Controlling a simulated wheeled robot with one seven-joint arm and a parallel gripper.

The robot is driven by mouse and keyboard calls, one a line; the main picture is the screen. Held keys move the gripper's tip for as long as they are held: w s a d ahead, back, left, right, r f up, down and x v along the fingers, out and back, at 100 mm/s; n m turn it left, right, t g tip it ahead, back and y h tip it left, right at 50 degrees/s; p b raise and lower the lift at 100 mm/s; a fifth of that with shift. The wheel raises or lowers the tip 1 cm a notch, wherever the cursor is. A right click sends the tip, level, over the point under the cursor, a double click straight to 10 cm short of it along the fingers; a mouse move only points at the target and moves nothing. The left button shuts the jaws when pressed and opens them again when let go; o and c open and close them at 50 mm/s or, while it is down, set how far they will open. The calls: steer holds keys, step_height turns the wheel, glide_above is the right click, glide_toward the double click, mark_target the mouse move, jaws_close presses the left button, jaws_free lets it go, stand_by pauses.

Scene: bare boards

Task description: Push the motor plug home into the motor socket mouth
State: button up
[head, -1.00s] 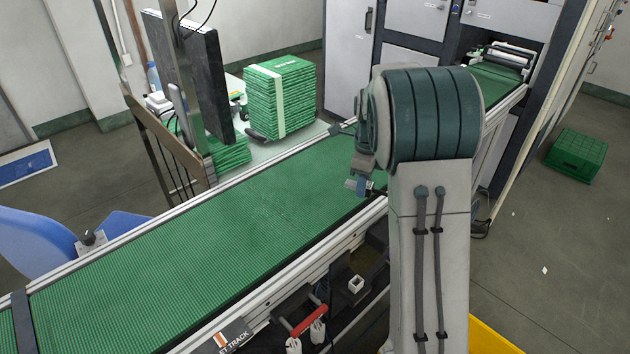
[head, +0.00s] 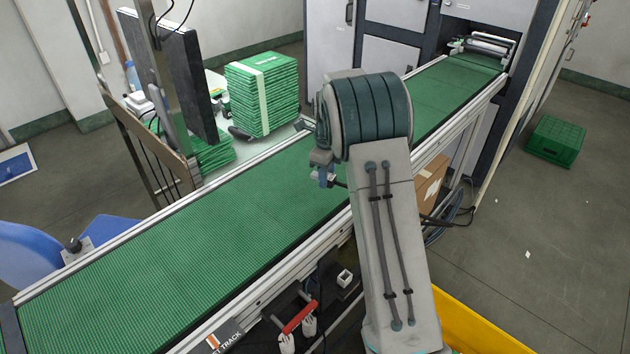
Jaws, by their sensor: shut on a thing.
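My gripper (head: 325,177) is small in view at the end of my arm, over the near side of the green conveyor belt. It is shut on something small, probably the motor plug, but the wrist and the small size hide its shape. A small white square piece with a dark opening (head: 345,277) sits on the black bracket below the belt's near rail. It may be the motor socket mouth. My gripper is above it and slightly left in the picture, clearly apart from it.
The green belt (head: 190,240) runs diagonally between metal rails. A red handle (head: 299,317) and white connectors (head: 309,327) are under the near rail. A cardboard box (head: 430,182) and dark cables (head: 462,215) lie right of my arm. A yellow bin (head: 475,325) stands at lower right.

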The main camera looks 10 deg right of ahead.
mark_target(316, 193)
steer(key=w+a+f, duration=0.1)
steer(key=w+a+f+p, duration=0.1)
steer(key=w, duration=0.1)
steer(key=shift+w+a+f, duration=0.1)
steer(key=shift+w+f, duration=0.1)
steer(key=shift+f+p, duration=0.6)
steer(key=shift+f, duration=1)
steer(key=shift+f+b, duration=0.3)
steer(key=shift+f, duration=0.25)
steer(key=o, duration=1)
steer(key=shift+c, duration=0.2)
steer(key=shift+r, duration=0.15)
